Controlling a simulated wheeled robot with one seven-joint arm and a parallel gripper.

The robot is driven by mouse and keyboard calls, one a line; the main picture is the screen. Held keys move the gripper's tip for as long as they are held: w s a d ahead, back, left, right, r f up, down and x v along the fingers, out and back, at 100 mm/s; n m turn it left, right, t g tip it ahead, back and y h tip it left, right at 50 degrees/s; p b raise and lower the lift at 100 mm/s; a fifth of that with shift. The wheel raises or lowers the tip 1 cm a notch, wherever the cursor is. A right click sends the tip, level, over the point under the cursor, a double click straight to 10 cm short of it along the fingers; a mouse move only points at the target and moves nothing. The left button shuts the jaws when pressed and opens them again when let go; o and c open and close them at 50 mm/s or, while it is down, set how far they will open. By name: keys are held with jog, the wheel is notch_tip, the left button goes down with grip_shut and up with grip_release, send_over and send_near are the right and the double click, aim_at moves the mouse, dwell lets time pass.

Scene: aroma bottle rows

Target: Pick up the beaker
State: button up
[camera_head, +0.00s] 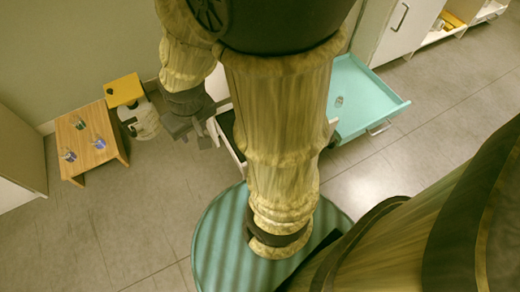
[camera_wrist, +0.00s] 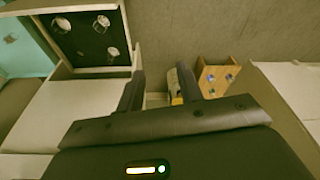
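I cannot tell for sure which vessel is the beaker. A small clear glass vessel (camera_head: 339,100) stands in a teal open drawer (camera_head: 372,113), right of my arm in the head view; a glass (camera_wrist: 10,38) also shows on teal at the wrist view's upper left. Several round glass vessels (camera_wrist: 101,24) sit on a black-floored tray or drawer (camera_wrist: 85,42) in the wrist view; my arm mostly hides this in the head view. My gripper (camera_wrist: 161,75) has its two fingers apart with nothing held between them. In the head view it (camera_head: 195,130) hangs left of my arm, away from the teal drawer.
A wooden stand (camera_head: 87,143) with three small bluish bottles is at the left, beside a yellow-topped block (camera_head: 123,90) and a white round object (camera_head: 140,120). White cabinets (camera_head: 405,30) stand at upper right. The grey floor (camera_head: 120,215) at lower left is clear.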

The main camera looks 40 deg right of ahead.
jog(key=o, duration=0.6)
jog(key=shift+w+f, duration=0.1)
jog(key=shift+c, duration=0.2)
jog(key=shift+o, duration=0.9)
jog(key=w+d+f+n+g+b, duration=0.1)
jog(key=w+f+g+b, duration=0.1)
jog(key=w+f, duration=0.2)
notch_tip(320, 180, down, 2)
jog(key=shift+w+d, duration=0.2)
jog(key=shift+w, duration=0.1)
jog(key=w+d+f+n+g+h+b, duration=0.3)
jog(key=w+d+f, duration=0.1)
jog(key=f, duration=0.6)
jog(key=w+d+f+n+g+h+b, duration=0.2)
jog(key=w+d+f+n+h+b, duration=0.15)
jog(key=f, duration=0.75)
jog(key=w+d+f+n+g+h+b, duration=0.3)
jog(key=w+d+f+h, duration=0.15)
jog(key=f, duration=0.55)
jog(key=s+d+f+y+b, duration=0.1)
jog(key=s+d+f+b, duration=0.5)
jog(key=d, duration=0.2)
jog(key=shift+s, duration=0.3)
jog(key=shift+f, duration=0.1)
